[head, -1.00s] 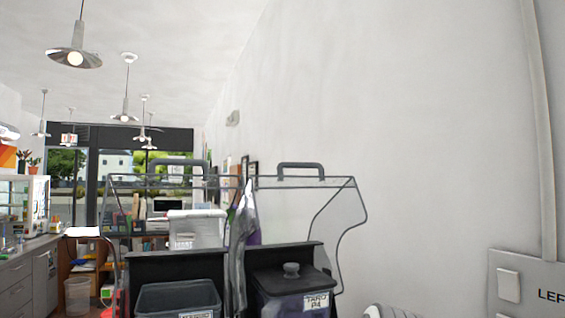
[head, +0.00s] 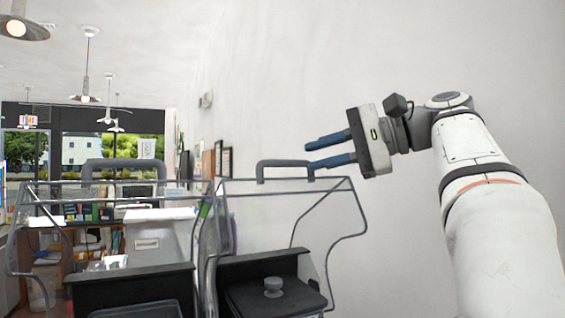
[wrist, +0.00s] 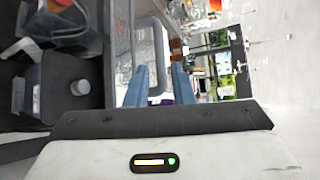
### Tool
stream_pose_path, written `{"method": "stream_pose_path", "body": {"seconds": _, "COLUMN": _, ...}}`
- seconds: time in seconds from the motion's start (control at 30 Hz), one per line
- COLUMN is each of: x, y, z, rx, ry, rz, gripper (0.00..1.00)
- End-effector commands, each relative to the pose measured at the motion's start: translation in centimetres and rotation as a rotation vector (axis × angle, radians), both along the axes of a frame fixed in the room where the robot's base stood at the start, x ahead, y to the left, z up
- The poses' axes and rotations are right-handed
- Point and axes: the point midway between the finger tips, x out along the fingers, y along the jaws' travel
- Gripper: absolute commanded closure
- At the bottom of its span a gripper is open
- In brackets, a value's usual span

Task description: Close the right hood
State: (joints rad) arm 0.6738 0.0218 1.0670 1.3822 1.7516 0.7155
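The right hood (head: 290,212) is a clear shell with dark edges. It is raised over the right bin, with a grey handle (head: 285,164) along its top edge. My gripper (head: 309,155) is at the handle's right end, with its blue fingers pointing left. The fingers are apart, one slightly above the handle and one about level with it. In the wrist view the handle (wrist: 163,70) shows as a grey loop between and beyond the open fingers (wrist: 158,72). I cannot tell whether a finger touches it.
The left hood (head: 75,210) stands beside the right one, with its own grey handle (head: 123,163). Below the right hood is a dark bin lid with a round knob (head: 273,287). A plain white wall (head: 400,60) runs behind my arm on the right.

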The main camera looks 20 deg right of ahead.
Motion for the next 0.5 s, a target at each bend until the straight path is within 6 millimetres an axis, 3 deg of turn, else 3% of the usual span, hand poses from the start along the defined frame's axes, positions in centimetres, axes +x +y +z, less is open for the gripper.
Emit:
{"method": "stream_pose_path", "body": {"seconds": 0.3, "x": 2.7, "y": 4.0, "z": -1.2, "rx": -0.001, "ry": 0.001, "rz": 0.002, "gripper": 0.78}}
{"method": "stream_pose_path", "body": {"seconds": 0.5, "x": 3.5, "y": 5.2, "z": -1.6, "rx": -0.001, "ry": 0.001, "rz": 0.000, "gripper": 0.78}}
